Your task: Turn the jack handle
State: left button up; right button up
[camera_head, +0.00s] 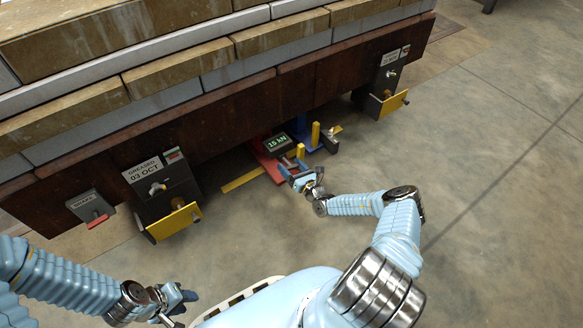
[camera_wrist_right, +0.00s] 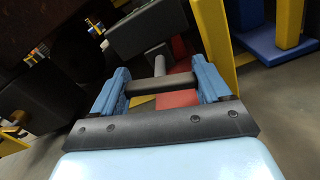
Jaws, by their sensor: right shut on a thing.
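A red jack (camera_head: 268,165) stands on the floor under the stack's dark beam, with a box reading "15 kN" (camera_head: 277,143) above it. My right gripper (camera_head: 293,168) is low at the jack's near side. In the right wrist view, its blue fingers (camera_wrist_right: 162,88) are on either side of a dark bar, the jack handle (camera_wrist_right: 150,87). A grey rod (camera_wrist_right: 158,63) runs from the handle toward the red jack. The gripper is shut on the handle. My left gripper (camera_head: 176,302) is at the lower left, away from the jack; its finger opening is unclear.
The layered stack on its dark beam (camera_head: 330,78) overhangs the jack. A bracket labelled "GREASED 03 OCT" (camera_head: 143,169) and another bracket (camera_head: 385,85) flank it. Yellow posts (camera_head: 315,134) and a blue part (camera_head: 303,133) stand close to the gripper. The floor at right is clear.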

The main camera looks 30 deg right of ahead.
jog(key=shift+w+r, duration=0.1)
jog(key=shift+r, duration=0.1)
jog(key=o, duration=0.8)
jog(key=s+p, duration=0.1)
jog(key=s, duration=0.8)
jog(key=s+d+p, duration=0.1)
jog(key=s, duration=0.4)
jog(key=shift+d+p, duration=0.1)
jog(key=shift+p, duration=0.2)
jog(key=shift+w, duration=0.1)
